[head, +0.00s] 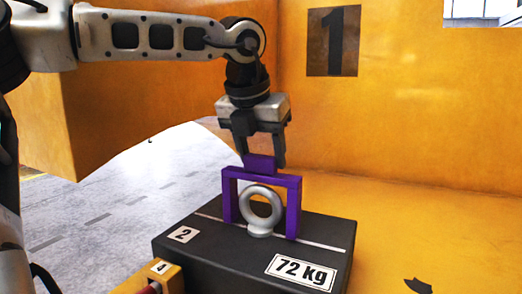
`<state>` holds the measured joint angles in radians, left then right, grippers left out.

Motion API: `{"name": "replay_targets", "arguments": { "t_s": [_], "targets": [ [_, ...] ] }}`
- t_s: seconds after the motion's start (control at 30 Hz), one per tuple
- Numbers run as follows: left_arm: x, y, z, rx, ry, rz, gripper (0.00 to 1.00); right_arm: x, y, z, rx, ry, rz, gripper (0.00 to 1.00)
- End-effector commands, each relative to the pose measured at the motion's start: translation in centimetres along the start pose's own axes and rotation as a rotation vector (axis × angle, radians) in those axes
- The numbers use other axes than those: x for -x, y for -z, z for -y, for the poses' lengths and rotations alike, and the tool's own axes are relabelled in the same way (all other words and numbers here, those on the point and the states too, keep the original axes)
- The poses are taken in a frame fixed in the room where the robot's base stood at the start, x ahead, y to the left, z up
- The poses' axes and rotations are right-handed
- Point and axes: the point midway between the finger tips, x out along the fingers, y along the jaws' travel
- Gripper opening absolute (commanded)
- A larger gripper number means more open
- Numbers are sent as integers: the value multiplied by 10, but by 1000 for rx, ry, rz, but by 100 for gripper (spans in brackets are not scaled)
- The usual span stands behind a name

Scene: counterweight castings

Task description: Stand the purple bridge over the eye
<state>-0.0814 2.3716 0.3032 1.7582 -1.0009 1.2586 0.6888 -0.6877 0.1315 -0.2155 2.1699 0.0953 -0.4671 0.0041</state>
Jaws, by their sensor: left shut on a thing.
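The purple bridge (271,178) is upright, with two legs, a top beam and a raised block on top. My left gripper (260,161) points down and is shut on that raised block. The pale grey eye (260,231) stands on top of the dark casting (200,257). My right gripper is not in view.
The casting has a "72 kg" label (301,272) and a "2" label (183,235). A yellow block marked "4" (158,268) is at its lower left. Yellow walls, one marked "1" (333,41), stand behind. Grey floor lies to the left.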

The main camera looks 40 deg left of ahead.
Motion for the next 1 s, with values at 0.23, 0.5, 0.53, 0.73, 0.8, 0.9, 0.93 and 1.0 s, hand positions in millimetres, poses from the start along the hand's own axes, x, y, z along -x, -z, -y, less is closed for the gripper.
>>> {"name": "replay_targets", "arguments": {
  "t_s": [0.23, 0.5, 0.53, 0.73, 0.8, 0.9, 0.93, 1.0],
  "targets": [
    [-1, 0, 0, 0, 0, 3, 7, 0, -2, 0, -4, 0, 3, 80],
    [-1, 0, 0, 0, 0, 3, 7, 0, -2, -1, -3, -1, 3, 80],
    [-2, 0, 0, 0, 0, 2, 7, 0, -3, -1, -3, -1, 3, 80],
    [-4, 2, 0, 0, 0, 2, 7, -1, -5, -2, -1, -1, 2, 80],
    [-5, 2, 0, 0, 0, 2, 7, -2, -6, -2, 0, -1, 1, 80],
    [-7, 3, 0, 0, 0, 2, 7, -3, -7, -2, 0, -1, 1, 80],
    [-7, 3, 0, 0, 0, 2, 7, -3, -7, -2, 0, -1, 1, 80],
    [-6, 2, 0, 0, 0, 2, 71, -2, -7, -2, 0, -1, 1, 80]
  ]
}}
